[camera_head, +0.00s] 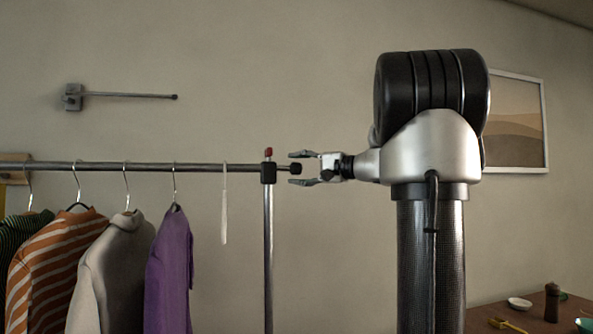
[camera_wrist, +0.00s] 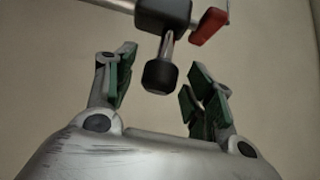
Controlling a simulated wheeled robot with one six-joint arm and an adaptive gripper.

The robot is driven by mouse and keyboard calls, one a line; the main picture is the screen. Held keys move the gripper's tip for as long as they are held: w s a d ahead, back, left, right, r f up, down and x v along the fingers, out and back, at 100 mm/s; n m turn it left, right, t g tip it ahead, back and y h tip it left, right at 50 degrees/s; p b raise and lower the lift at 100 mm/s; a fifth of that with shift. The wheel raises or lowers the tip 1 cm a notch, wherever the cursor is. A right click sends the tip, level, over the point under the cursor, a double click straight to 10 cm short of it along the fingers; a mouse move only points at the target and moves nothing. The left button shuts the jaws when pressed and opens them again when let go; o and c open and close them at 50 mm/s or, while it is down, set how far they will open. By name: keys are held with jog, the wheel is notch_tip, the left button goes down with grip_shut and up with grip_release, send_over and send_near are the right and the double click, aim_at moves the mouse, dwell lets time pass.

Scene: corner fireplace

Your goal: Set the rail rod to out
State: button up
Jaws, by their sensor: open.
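The rail rod (camera_head: 100,165) runs level across the left of the head view and passes through a black clamp (camera_head: 268,173) on an upright post. A red lever (camera_head: 268,152) sits on top of the clamp. The rod's black end knob (camera_head: 295,168) sticks out a little to the right of the clamp. My gripper (camera_head: 291,168) is open, with one finger above and one below the knob. In the wrist view the knob (camera_wrist: 160,77) lies between the open fingers, with a gap on both sides. The red lever (camera_wrist: 209,26) shows beyond it.
Several garments (camera_head: 170,270) hang on hangers from the rod, with a white strip (camera_head: 224,205) nearer the post (camera_head: 268,260). A wall bracket (camera_head: 75,97) is above. A table (camera_head: 535,318) with small dishes stands at the lower right.

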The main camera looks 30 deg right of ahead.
jog(key=shift+w+a, duration=0.35)
jog(key=shift+w, duration=0.25)
